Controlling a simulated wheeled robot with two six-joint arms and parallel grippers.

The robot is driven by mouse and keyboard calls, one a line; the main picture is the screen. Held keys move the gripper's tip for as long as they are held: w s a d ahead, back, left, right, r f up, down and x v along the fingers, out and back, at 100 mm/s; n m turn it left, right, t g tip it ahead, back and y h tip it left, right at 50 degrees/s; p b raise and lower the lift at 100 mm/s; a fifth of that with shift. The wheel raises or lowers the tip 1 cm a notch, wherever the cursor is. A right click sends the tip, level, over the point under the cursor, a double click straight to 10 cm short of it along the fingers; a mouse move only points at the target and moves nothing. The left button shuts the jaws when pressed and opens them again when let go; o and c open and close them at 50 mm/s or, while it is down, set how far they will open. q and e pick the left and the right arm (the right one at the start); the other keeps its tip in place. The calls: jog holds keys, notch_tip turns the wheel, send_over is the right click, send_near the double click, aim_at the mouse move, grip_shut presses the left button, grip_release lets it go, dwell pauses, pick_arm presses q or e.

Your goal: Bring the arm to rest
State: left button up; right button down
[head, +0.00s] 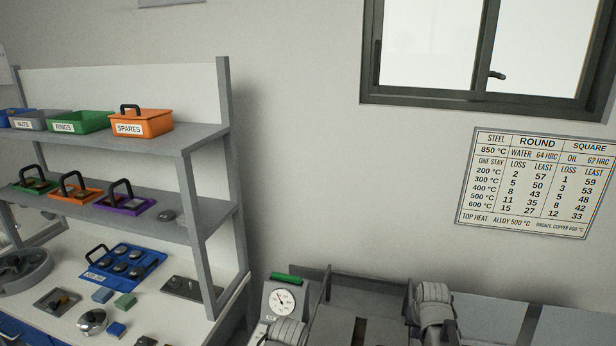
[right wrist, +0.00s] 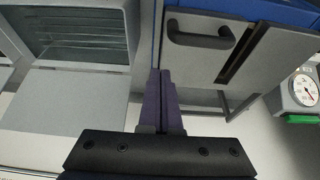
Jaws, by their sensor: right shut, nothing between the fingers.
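My right gripper (right wrist: 160,76) shows in the right wrist view, its two dark fingers lying side by side with no gap and nothing between them. It is over the floor area, close to a grey drawer front with a dark handle (right wrist: 200,36). It appears apart from the drawer front. My left gripper is not seen in either view.
A dial gauge unit (head: 281,300) with a green top stands right of the bench; it also shows in the right wrist view (right wrist: 304,90). The shelf rack (head: 195,205) holds labelled bins. A blue tray (head: 125,265) lies on the bench. A wall chart (head: 537,182) hangs right.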

jog(key=s+a+n+g, duration=0.2)
jog(key=s+a+n, duration=0.1)
jog(key=s+a, duration=0.5)
jog(key=s+a+f+n+g, duration=0.1)
jog(key=s+a+n, duration=0.3)
jog(key=s+a, duration=0.5)
jog(key=a+g, duration=0.1)
jog(key=a, duration=0.5)
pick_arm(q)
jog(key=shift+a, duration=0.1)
pick_arm(e)
jog(key=shift+a, duration=0.15)
